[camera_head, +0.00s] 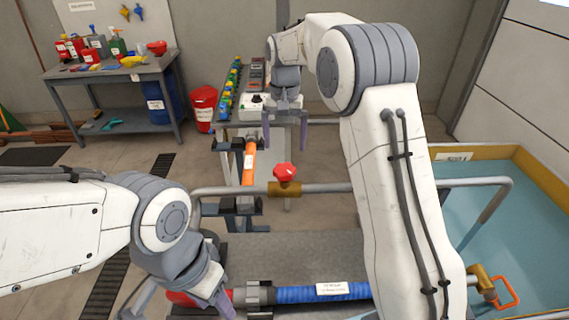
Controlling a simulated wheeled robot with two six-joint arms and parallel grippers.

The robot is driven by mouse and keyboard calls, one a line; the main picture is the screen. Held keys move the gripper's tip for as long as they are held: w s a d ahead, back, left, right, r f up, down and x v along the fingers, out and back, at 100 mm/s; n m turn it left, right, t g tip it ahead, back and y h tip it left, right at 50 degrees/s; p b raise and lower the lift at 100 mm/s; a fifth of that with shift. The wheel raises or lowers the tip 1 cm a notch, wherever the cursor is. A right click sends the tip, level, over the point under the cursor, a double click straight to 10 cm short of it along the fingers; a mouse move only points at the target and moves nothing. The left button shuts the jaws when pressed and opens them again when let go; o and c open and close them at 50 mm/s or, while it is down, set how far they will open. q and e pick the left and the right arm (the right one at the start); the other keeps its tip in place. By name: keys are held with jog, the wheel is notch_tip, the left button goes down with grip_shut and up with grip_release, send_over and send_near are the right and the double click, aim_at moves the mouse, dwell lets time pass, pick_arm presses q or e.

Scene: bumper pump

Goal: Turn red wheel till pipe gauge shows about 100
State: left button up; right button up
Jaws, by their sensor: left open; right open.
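The red wheel (285,172) sits on top of a brass valve (285,188) in the grey pipe (322,187) at the middle of the head view. My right gripper (286,135) is open and empty, with its two purple fingers pointing down, above and beyond the red wheel in the picture. It does not touch the wheel. My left gripper (222,300) is low in the view, by the red end of the blue hose; it is open, and its fingers are partly hidden. I cannot make out a pipe gauge or its reading.
A blue hose (322,292) with a grey coupling runs along the front. An orange hose (248,160) stands beyond the pipe, beside a panel (227,92) of coloured parts. A teal-filled tank (520,210) is at right. A workbench (108,70) is at back left.

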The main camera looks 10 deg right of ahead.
aim_at(284, 168)
notch_tip(284, 168, down, 9)
jog(key=shift+r+p, duration=0.1)
jog(key=shift+p, duration=0.8)
jog(key=c, duration=1.2)
